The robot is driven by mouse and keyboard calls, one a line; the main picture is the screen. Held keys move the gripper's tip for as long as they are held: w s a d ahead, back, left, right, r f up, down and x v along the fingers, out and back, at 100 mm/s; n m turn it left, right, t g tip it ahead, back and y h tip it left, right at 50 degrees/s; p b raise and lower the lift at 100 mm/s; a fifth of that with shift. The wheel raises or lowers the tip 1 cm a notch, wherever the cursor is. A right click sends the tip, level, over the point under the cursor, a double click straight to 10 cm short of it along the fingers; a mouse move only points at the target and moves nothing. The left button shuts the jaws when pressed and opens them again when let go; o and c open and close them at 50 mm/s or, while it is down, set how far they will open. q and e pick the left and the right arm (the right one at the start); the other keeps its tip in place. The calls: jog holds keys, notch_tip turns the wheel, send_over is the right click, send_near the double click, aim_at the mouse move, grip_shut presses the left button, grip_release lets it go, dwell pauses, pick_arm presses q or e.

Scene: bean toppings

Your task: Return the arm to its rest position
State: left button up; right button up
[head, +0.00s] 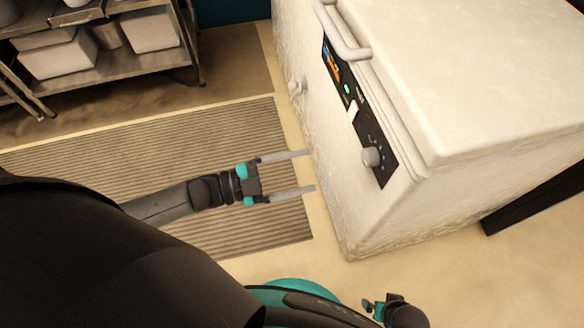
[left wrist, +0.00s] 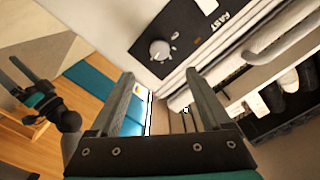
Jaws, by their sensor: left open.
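My left gripper (head: 312,170) reaches in from the left in the head view. Its two fingers are spread with nothing between them, and the tips are close to the front of a white chest appliance (head: 350,215). I cannot tell whether they touch it. In the left wrist view the same open fingers (left wrist: 160,75) point toward the chest, below its dark control panel (left wrist: 178,30). My right gripper (left wrist: 24,55) shows at the left of the left wrist view, with its two fingers apart and empty. In the head view, only part of the right arm shows at the bottom.
The chest has a grey knob (head: 371,156) on its panel and a bar handle (head: 343,32) on its lid. A ribbed mat (head: 130,150) lies on the floor below the left arm. A metal shelf (head: 150,70) with white containers stands at the upper left.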

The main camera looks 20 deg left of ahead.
pick_arm(q)
jog(key=shift+s+a, duration=0.45)
jog(key=shift+a, duration=0.15)
